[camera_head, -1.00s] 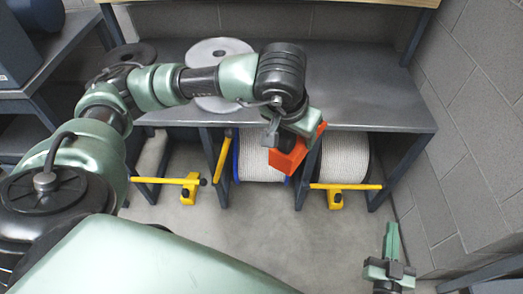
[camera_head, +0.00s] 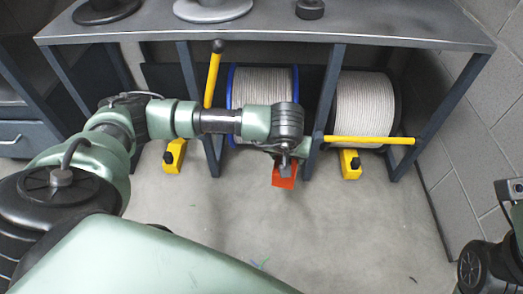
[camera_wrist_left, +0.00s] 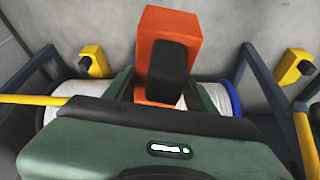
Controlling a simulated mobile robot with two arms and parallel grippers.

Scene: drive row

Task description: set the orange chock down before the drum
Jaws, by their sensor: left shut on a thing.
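The orange chock (camera_head: 284,178) is in my left gripper (camera_head: 284,168), in front of the middle bay of the rack. The blue-rimmed drum (camera_head: 262,85), wound with pale rope, lies behind the chock in the middle bay. My wrist hides its lower part. Its blue rim (camera_wrist_left: 234,98) also shows in the left wrist view. My right gripper's fingers are not visible.
A second drum (camera_head: 365,105) lies in the right bay behind a level yellow bar (camera_head: 370,140). Yellow chocks stand before the left (camera_head: 174,156) and right (camera_head: 350,163) bays. A yellow bar (camera_head: 213,75) slants up by the middle bay. Grey rack posts flank the chock.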

